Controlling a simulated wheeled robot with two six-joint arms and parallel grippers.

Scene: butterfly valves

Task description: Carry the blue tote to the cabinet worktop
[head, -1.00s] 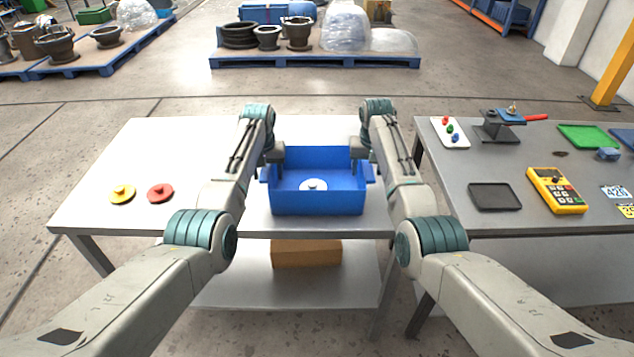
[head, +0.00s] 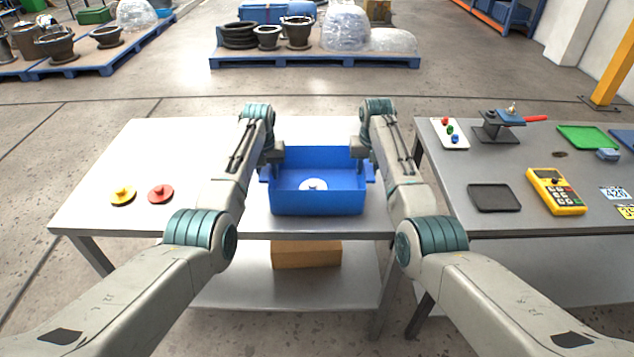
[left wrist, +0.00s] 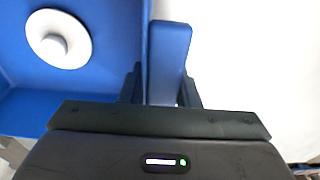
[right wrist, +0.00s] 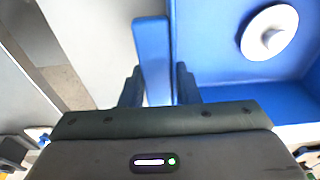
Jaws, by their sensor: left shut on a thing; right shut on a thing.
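The blue tote (head: 318,203) is upright over the front middle of the white table; I cannot tell whether it touches the top. A white disc with a knob (head: 313,185) lies inside it and also shows in the left wrist view (left wrist: 58,38) and the right wrist view (right wrist: 268,33). My left gripper (head: 269,172) is shut on the tote's left handle (left wrist: 168,60). My right gripper (head: 367,170) is shut on its right handle (right wrist: 152,60). The fingertips are partly hidden in the head view.
A yellow disc (head: 123,195) and a red disc (head: 160,194) lie on the white table (head: 95,215). A grey table (head: 470,170) at right, across a narrow gap, holds a black tray (head: 494,197), a yellow meter (head: 556,191) and a vise (head: 497,125). A cardboard box (head: 306,254) sits on the lower shelf.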

